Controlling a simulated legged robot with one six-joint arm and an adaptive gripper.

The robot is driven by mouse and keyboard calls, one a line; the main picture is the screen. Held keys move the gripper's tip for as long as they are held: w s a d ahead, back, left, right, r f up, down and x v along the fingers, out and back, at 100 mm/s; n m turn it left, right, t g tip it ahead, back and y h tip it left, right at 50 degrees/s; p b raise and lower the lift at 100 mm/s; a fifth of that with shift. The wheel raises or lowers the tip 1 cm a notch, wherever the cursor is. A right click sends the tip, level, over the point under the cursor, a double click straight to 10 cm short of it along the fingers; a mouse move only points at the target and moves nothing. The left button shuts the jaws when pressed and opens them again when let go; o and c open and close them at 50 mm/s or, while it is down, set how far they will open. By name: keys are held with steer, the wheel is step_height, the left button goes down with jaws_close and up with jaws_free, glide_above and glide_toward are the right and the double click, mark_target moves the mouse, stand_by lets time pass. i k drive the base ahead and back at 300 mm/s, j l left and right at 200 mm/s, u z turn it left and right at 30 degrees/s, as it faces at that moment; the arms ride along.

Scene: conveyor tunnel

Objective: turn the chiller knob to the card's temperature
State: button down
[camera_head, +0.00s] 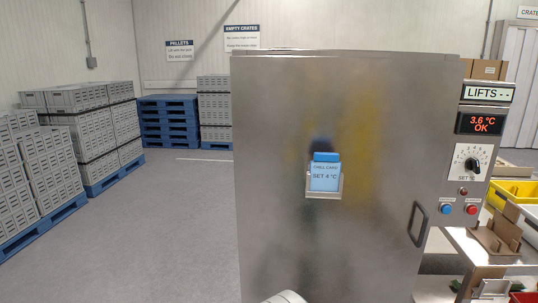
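The steel chiller (280,110) fills the middle and right of the view. Its black knob (472,163) sits on a white dial plate marked SET °C on the right side panel. The knob's pointer and scale marks are too small to read. The red-lit display (481,123) above it reads 3.6 °C OK. The blue card (325,176) stands in a small holder on the chiller's front and reads CHILL CARD, SET 4 °C. My gripper is not in view; only a pale rounded piece, seemingly of my arm, shows at the bottom edge.
Blue (446,209) and red (471,209) buttons sit below the knob. A dark door handle (418,224) sticks out at the chiller's lower right. A steel bench (450,244) with boxes and trays stands at right. Grey crates stand at left; the floor (170,230) between is clear.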

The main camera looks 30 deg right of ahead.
mark_target(472, 164)
steer(key=z, duration=2.3)
